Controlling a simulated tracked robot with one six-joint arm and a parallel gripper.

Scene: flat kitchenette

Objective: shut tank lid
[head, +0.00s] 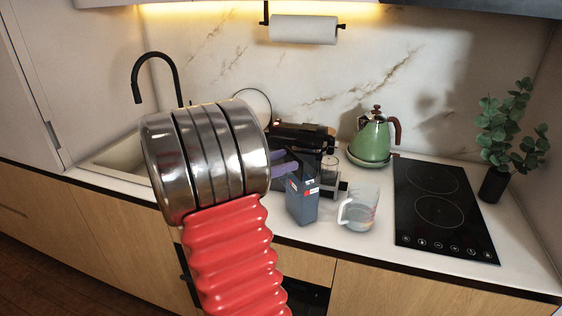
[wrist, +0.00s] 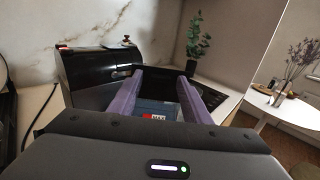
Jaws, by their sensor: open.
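The black coffee machine (head: 312,136) stands on the counter against the back wall, partly hidden by my arm in the head view. It also shows in the wrist view (wrist: 98,78), ahead and to the left. No lid is clearly distinguishable in the head view. My gripper (wrist: 160,79) has its purple fingers apart with nothing held between them. In the head view the gripper (head: 287,163) is at the machine's front left, above the counter.
A blue-grey carton (head: 302,202) stands just in front of the machine, below my fingers. A glass jug (head: 359,209) is to its right. A green kettle (head: 371,140), cooktop (head: 440,200) and potted plant (head: 496,183) are farther right. A black tap (head: 158,62) rises at left.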

